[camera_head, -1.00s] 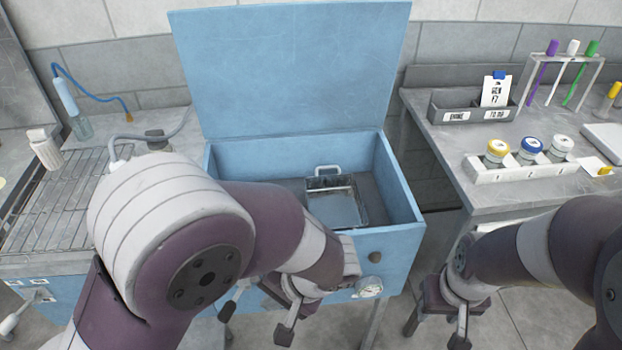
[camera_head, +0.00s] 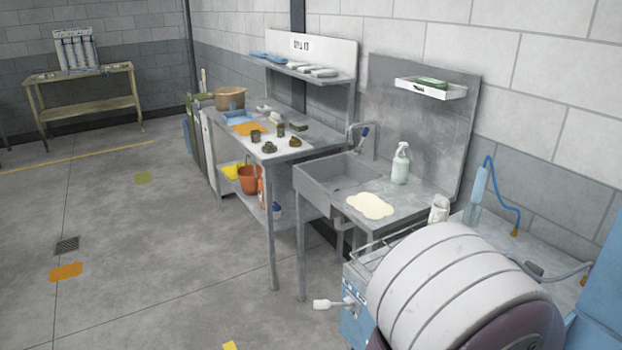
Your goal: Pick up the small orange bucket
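A small orange bucket (camera_head: 249,181) sits on the lower shelf of the metal workbench, left of centre in the head view. A yellow item (camera_head: 231,171) is beside it, and a bench leg stands just to its right. The bucket's far side and base are partly hidden. A larger tan-brown tub (camera_head: 230,98) stands on the far end of the bench top. Neither gripper is in view.
The workbench (camera_head: 318,140) holds several small parts and trays. A sink (camera_head: 330,182) with a spray bottle (camera_head: 400,165) adjoins it on the right. A white-ended handle (camera_head: 327,304) juts out low in front. The grey floor (camera_head: 150,250) to the left is mostly clear.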

